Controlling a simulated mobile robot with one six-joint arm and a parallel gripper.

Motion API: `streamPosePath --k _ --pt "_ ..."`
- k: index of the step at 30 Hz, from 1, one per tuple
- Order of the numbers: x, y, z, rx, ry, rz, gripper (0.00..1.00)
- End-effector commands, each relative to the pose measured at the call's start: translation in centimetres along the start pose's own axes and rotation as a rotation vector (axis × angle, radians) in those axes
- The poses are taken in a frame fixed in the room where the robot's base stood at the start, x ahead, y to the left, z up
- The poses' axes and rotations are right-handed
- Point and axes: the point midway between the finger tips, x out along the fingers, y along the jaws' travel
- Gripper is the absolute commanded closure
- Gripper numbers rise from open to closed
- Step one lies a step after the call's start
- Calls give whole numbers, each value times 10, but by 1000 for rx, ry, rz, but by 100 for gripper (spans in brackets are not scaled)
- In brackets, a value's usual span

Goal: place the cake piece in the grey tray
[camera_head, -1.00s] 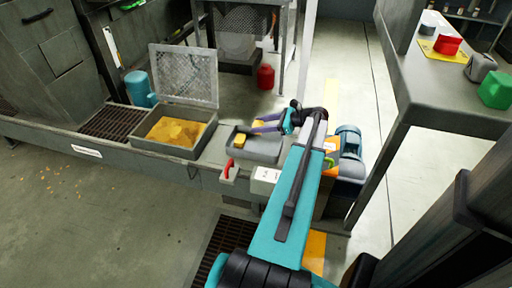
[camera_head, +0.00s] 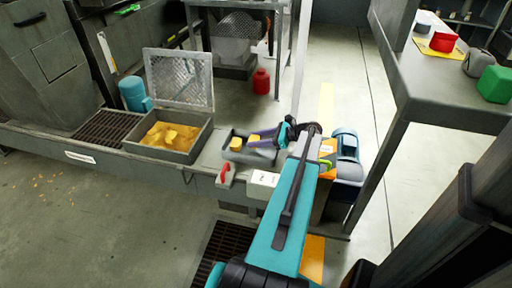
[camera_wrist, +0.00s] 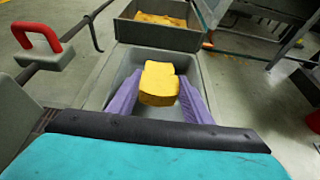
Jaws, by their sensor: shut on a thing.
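The grey tray (camera_head: 262,158) is a shallow open box on the machine's ledge; its wall also shows in the wrist view (camera_wrist: 98,88). My gripper (camera_head: 256,138) has purple fingers and is shut on a yellow cake piece (camera_head: 254,139). In the wrist view the cake piece (camera_wrist: 159,92) sits between the fingers of my gripper (camera_wrist: 157,100), over the tray. Another yellow piece (camera_head: 236,142) lies in the tray, left of the held one in the head view. Whether the held piece touches the tray floor cannot be told.
An open box (camera_head: 165,153) with a raised mesh lid (camera_head: 180,78) holds more yellow cake, left of the tray. A red-handled lever (camera_head: 226,173) stands at the ledge's front. A blue motor (camera_head: 346,150) is right of my arm. A blue cylinder (camera_head: 132,92) stands behind the box.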

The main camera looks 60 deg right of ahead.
Motion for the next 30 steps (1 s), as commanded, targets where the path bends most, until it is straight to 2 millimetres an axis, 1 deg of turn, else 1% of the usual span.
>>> streamPosePath --k 1,3,7,10,23,24,26,27,30 --pt "4 0 -10 1 0 0 77" --pt "8 0 -19 1 0 0 77" --pt "13 0 -32 2 0 0 77" --pt "14 0 -35 1 0 -1 77" --pt "15 0 -36 1 0 0 77" --pt "15 0 -37 0 0 0 53" --pt "15 0 -37 0 0 0 43" --pt "15 0 -37 0 0 0 36" --pt "15 0 -37 0 0 0 36"
